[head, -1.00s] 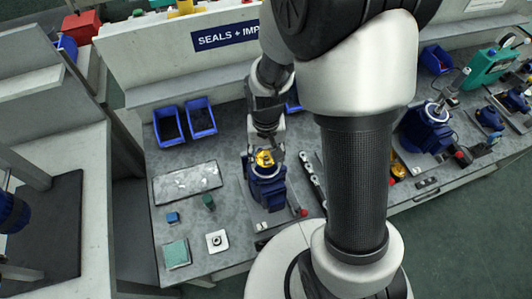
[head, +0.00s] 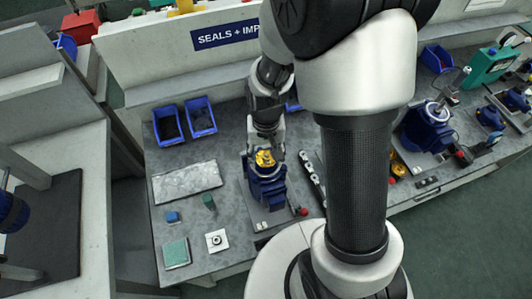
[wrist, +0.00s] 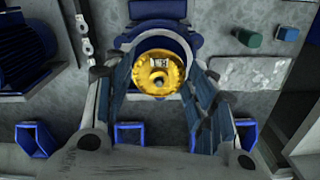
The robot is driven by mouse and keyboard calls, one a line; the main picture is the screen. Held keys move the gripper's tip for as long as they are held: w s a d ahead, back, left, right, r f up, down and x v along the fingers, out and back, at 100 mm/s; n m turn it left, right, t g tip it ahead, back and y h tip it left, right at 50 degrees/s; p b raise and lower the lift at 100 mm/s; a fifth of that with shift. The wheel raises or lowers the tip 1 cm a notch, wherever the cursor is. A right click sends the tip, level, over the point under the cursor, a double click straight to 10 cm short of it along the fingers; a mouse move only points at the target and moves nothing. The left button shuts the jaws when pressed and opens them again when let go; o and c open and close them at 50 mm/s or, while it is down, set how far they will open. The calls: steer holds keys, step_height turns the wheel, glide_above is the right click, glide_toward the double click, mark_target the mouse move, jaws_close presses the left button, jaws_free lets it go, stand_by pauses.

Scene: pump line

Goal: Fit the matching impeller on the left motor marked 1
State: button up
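The left motor (head: 268,190) is blue and stands on a grey plate on the bench. A yellow-gold impeller (head: 264,158) sits at its upper end; in the wrist view the impeller (wrist: 160,75) faces me, centred in front of the motor's round blue face (wrist: 164,44). Its centre carries a small pale mark that I cannot read. My gripper (head: 265,146) is just behind the impeller in the head view. In the wrist view its fingers stand on both sides of the impeller, open, with gaps between. How far the impeller is seated is hidden.
Blue bins (head: 200,116) stand at the bench's back left. A pale tray (head: 187,181), a green cylinder (head: 209,201), a small blue block (head: 172,216) and a teal-topped block (head: 176,252) lie left of the motor. A metal bar with holes (head: 310,178) lies to its right.

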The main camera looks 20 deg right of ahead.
steer(key=o, duration=0.4)
steer(key=o, duration=0.6)
steer(key=shift+c, duration=0.2)
steer(key=shift+o, duration=0.6)
steer(key=shift+r, duration=0.1)
step_height(320, 180, up, 9)
steer(key=p, duration=0.7)
stand_by(0.6)
